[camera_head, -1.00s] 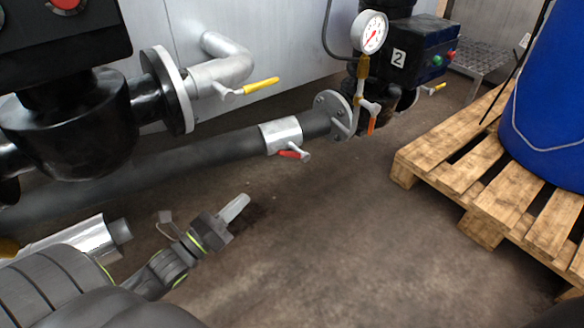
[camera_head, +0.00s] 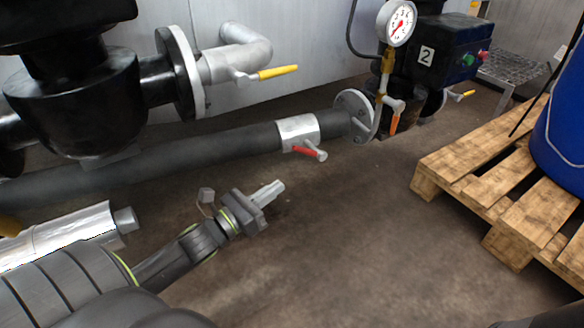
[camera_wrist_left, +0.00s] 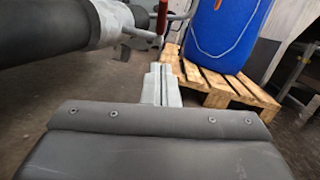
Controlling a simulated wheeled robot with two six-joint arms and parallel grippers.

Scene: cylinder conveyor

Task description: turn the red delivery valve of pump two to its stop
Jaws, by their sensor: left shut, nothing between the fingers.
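The red valve handle (camera_head: 304,151) sits on a silver collar (camera_head: 297,131) of the dark pipe that runs to pump two (camera_head: 440,50), marked with a "2". The handle points along the pipe, its silver pivot at the right end. My left gripper (camera_head: 272,190) is shut and empty, in front of the pipe, below and left of the red handle, apart from it. In the left wrist view the shut fingers (camera_wrist_left: 162,80) point ahead, and a red handle (camera_wrist_left: 162,17) shows beyond them at the top. My right gripper is not in view.
A yellow-handled valve (camera_head: 277,72) is on the upper left pipe, and an orange-handled one (camera_head: 394,122) hangs below the gauge (camera_head: 397,22). A wooden pallet (camera_head: 470,165) with a blue drum (camera_head: 562,135) stands at right. The floor (camera_head: 360,220) between is clear.

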